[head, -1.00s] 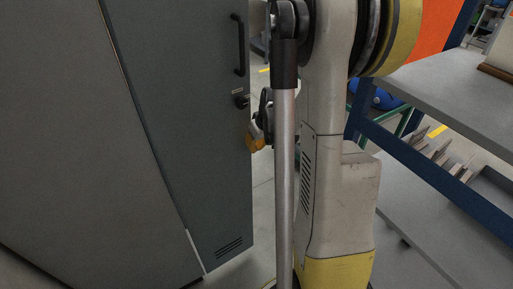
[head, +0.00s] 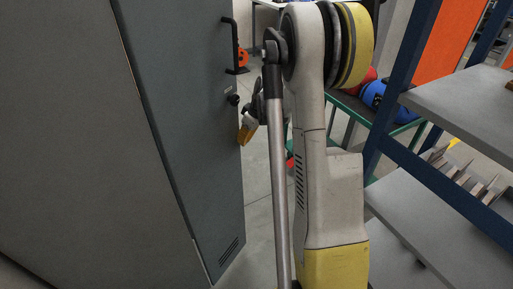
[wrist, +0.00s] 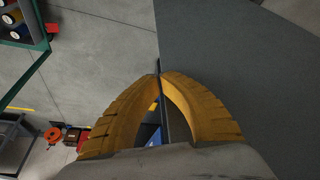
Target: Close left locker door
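The locker door (head: 185,120) is a dark grey panel standing ajar at the left of the head view, with a black bar handle (head: 234,46), a small lock knob (head: 233,99) below it and vent slots near the bottom. My gripper (head: 243,134) is at the door's free edge, just below the knob. In the wrist view its yellow fingers (wrist: 159,76) curve in until their tips meet. The grey panel (wrist: 245,75) fills the right side there, and its edge runs down behind the fingertips. I cannot tell whether the fingers touch it.
A large grey locker surface (head: 75,150) fills the left. At right stands a blue-framed rack with grey shelves (head: 440,225), close to my arm. A green-framed stand (head: 352,106) with blue and red items is behind. Bare concrete floor (head: 258,185) shows beyond the door edge.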

